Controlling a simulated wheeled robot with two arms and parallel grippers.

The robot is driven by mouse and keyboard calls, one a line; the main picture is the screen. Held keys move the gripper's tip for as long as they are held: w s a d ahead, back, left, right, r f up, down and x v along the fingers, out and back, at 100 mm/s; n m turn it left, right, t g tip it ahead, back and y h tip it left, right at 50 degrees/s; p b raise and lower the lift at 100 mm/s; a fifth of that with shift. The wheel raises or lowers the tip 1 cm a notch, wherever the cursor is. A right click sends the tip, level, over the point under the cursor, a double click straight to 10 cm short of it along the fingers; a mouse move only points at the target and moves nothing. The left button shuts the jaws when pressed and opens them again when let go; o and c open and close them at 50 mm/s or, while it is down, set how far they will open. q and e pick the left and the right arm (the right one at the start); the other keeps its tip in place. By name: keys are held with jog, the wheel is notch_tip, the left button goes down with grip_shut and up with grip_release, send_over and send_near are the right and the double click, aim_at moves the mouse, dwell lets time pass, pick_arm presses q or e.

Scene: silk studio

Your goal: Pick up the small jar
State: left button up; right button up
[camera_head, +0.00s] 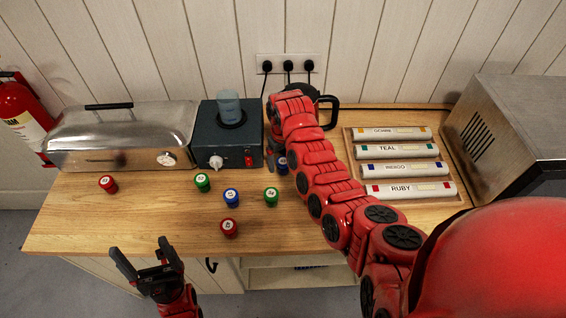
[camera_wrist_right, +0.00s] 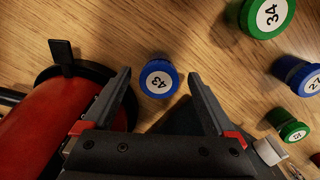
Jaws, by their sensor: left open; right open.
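Several small jars with round numbered lids stand on the wooden worktop. A blue jar marked 43 (camera_wrist_right: 158,78) lies between the fingertips of my right gripper (camera_wrist_right: 159,74) in the right wrist view; I cannot tell whether the fingers reach down around it. My right gripper is open and empty. In the head view this blue jar (camera_head: 282,164) is partly hidden by my right arm. Other jars are green (camera_head: 202,182), blue (camera_head: 232,196), green (camera_head: 271,196), red (camera_head: 229,228) and red (camera_head: 107,184). My left gripper (camera_head: 139,246) is open and empty, in front of the worktop edge.
A dark box with a cup-like vessel (camera_head: 229,104) and a metal case (camera_head: 120,138) stand behind the jars. A tray of labelled rolls (camera_head: 348,160) and a metal box (camera_head: 510,125) are right. A red, black-rimmed object (camera_wrist_right: 55,120) is close beside the right gripper's finger.

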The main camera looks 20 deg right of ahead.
jog(key=shift+f+p, duration=0.35)
jog(key=shift+f, duration=1.05)
grip_shut()
jog(key=shift+r, duration=0.2)
